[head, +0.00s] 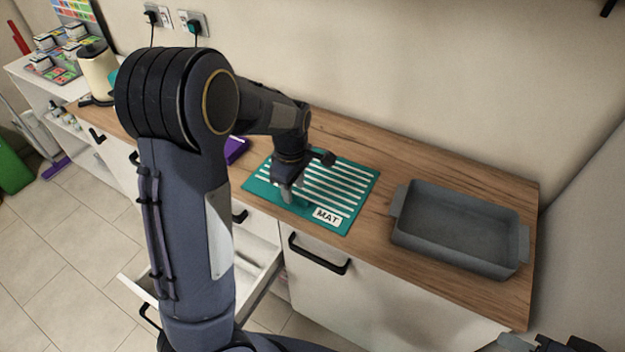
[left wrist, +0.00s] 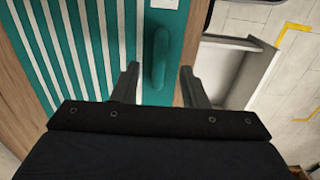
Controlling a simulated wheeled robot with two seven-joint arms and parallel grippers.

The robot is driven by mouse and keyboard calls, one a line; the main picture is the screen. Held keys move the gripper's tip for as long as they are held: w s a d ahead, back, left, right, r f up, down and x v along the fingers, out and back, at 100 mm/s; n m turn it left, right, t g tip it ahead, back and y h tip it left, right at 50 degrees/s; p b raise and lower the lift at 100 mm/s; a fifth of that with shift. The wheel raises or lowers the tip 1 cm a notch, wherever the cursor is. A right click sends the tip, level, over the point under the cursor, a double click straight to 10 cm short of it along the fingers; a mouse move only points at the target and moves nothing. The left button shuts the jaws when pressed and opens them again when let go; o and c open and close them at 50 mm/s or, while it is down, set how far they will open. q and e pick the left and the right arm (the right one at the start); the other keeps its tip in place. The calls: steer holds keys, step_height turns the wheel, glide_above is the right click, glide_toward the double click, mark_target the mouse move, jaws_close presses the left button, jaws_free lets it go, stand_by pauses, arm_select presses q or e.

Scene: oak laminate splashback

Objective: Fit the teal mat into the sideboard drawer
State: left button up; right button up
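The teal mat (head: 335,185) with white stripes and a MAT label lies flat on the wooden worktop. My left gripper (head: 288,190) is over its front left part. In the left wrist view the gripper (left wrist: 158,88) is open. A raised teal tab (left wrist: 160,55) on the mat (left wrist: 95,50) shows between and just beyond the fingers; I cannot tell whether they touch it. The white drawer (head: 262,252) stands open below the worktop, partly hidden by my left arm; it also shows in the left wrist view (left wrist: 228,68). Part of my right gripper (head: 550,344) shows at the lower right edge.
A grey baking dish (head: 460,228) stands on the worktop right of the mat. A purple object (head: 236,149) lies left of it, partly behind my arm. Worktop behind the mat is clear.

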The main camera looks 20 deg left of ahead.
mark_target(294, 196)
arm_select(q)
steer(key=shift+f, duration=1.5)
steer(key=shift+c, duration=0.4)
steer(key=shift+w, duration=0.1)
jaws_close()
steer(key=shift+r, duration=0.1)
